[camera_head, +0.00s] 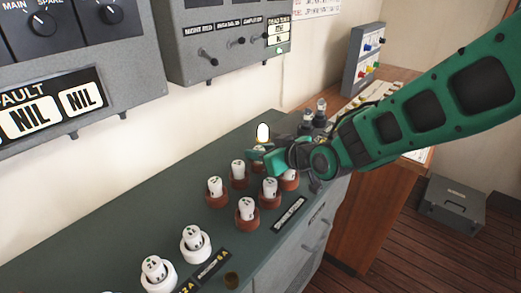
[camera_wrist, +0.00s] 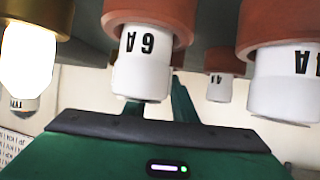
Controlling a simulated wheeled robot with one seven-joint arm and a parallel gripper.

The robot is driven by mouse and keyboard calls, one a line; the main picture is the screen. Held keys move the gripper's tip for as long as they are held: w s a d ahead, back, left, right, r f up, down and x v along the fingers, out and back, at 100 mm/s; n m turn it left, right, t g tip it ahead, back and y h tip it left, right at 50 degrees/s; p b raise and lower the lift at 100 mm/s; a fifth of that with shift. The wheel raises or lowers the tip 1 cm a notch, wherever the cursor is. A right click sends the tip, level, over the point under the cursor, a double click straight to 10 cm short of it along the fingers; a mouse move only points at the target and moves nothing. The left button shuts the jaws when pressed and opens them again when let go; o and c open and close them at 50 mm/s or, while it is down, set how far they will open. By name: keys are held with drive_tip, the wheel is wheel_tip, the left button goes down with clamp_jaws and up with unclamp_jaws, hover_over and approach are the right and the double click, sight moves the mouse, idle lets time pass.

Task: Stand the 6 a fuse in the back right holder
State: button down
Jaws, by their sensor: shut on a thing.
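The 6 A fuse (camera_wrist: 146,62) is a white cylinder marked 6A, seen upside down in the wrist view. Its far end is in a red-brown holder (camera_wrist: 150,12), and it looks upright and in line with it. My gripper (camera_head: 264,158) is shut on this fuse, low over the back right of the group of red-brown holders in the head view. There the gripper hides the fuse and its holder. In the wrist view a dark finger shows behind the fuse. Whether the fuse is fully seated cannot be told.
A glowing lamp (camera_head: 263,132) stands just behind my gripper. White holders (camera_head: 195,245) stand nearer on the grey console (camera_head: 120,235).

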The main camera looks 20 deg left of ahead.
drive_tip(key=c, duration=1.4)
unclamp_jaws()
drive_tip(key=shift+c, duration=0.2)
drive_tip(key=shift+s+d+r, duration=0.1)
drive_tip(key=shift+r, duration=0.4)
drive_tip(key=v, duration=1.1)
drive_tip(key=shift+s+d+r, duration=0.1)
drive_tip(key=shift+d, duration=0.2)
